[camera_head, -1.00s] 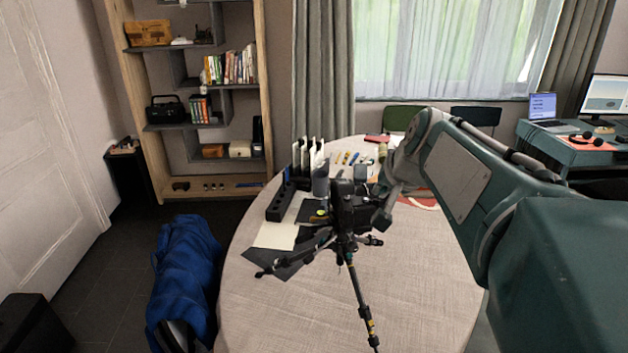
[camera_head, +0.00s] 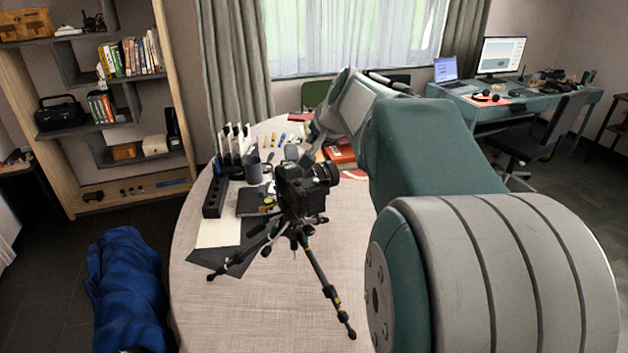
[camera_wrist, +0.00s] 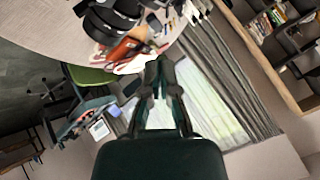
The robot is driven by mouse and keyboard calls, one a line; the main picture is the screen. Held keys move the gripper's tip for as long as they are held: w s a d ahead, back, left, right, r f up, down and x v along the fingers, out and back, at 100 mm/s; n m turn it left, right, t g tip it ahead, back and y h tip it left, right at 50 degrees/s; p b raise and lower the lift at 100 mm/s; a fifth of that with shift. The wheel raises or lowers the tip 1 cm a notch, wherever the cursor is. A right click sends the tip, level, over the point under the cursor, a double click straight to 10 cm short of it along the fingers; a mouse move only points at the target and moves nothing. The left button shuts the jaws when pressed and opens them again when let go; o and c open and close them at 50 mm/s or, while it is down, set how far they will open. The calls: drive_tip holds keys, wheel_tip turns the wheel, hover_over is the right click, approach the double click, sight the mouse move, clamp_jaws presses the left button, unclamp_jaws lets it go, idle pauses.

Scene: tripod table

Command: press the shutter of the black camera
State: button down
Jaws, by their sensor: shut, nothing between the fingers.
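The black camera (camera_head: 303,190) stands on a black tripod (camera_head: 318,270) on the round table (camera_head: 200,290). In the head view its lens points right. In the wrist view a part of the black camera (camera_wrist: 108,20) shows at the top left, upside down, with its lens. My gripper (camera_wrist: 159,64) is shut and empty in the wrist view, its fingertips below and right of the camera in that picture and apart from it in the image. In the head view the end of my arm is behind and above the camera, with the fingers hard to make out. I cannot make out the shutter button.
A black organizer (camera_head: 214,195), a cup (camera_head: 253,168), papers (camera_head: 218,232) and an orange-red box (camera_head: 340,152) lie around the tripod. A shelf (camera_head: 165,100) stands at the left, a desk (camera_head: 520,108) at the right. The table's front is clear.

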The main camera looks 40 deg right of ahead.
sight(316, 181)
drive_tip(key=f, duration=0.3)
drive_tip(key=d+f, duration=0.1)
drive_tip(key=f, duration=0.2)
drive_tip(key=shift+d+f, duration=0.15)
drive_tip(key=shift+f, duration=0.4)
drive_tip(key=shift+a+f, duration=0.15)
drive_tip(key=shift+a, duration=0.45)
drive_tip(key=shift+d, duration=0.1)
drive_tip(key=shift+d, duration=0.3)
drive_tip(key=shift+a, duration=0.25)
drive_tip(key=shift+d, duration=0.1)
drive_tip(key=shift+f, duration=0.2)
drive_tip(key=shift+f, duration=0.2)
